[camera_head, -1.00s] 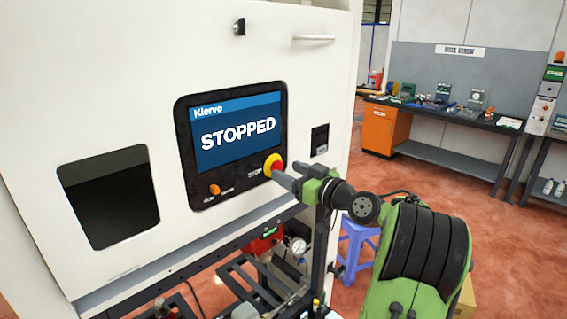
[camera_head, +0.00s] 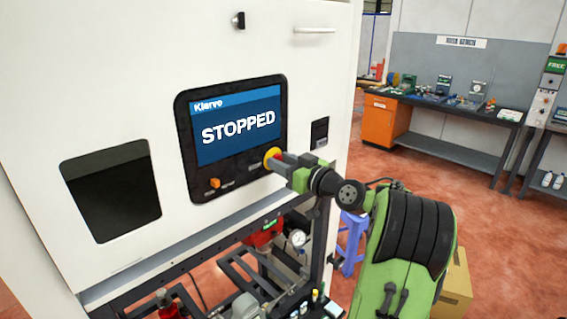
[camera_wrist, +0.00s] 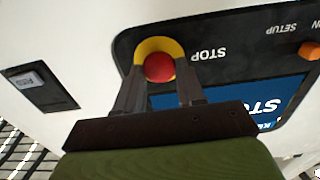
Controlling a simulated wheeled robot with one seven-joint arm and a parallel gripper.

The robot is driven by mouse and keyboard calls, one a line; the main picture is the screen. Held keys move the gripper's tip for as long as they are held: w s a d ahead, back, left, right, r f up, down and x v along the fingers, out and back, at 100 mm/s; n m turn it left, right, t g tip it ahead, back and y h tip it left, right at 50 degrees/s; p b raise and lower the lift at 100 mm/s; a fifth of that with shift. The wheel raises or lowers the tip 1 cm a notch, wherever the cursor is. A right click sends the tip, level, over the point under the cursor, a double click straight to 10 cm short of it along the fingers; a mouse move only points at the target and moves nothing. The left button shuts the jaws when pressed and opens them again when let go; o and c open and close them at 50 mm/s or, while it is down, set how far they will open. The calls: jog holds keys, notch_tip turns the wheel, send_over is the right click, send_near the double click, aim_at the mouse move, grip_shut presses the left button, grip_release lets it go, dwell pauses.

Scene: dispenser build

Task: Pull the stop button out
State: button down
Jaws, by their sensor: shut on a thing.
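The stop button (camera_wrist: 160,67) is a red knob in a yellow collar on the machine's black control panel. In the wrist view it sits between the two dark fingers of my gripper (camera_wrist: 160,80), which are shut on it. In the head view the yellow collar (camera_head: 271,156) shows at the panel's lower right corner, with my gripper (camera_head: 283,164) right against it and hiding most of the red knob. The panel screen (camera_head: 238,127) reads STOPPED.
An orange knob (camera_head: 214,183) sits at the panel's lower left. Below are an open frame, a gauge (camera_head: 297,239) and pipes. A blue stool (camera_head: 351,240) and a workbench (camera_head: 455,118) stand to the right.

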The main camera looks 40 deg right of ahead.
jog(key=shift+s+f+b, duration=0.1)
jog(key=shift+s+b, duration=0.35)
jog(key=shift+b, duration=0.55)
jog(key=c, duration=0.7)
grip_release()
jog(key=shift+s, duration=0.15)
jog(key=s+b, duration=0.3)
jog(key=s, duration=1.2)
jog(key=shift+s+d+b, duration=0.2)
jog(key=shift+s+b, duration=0.1)
jog(key=shift+s, duration=0.05)
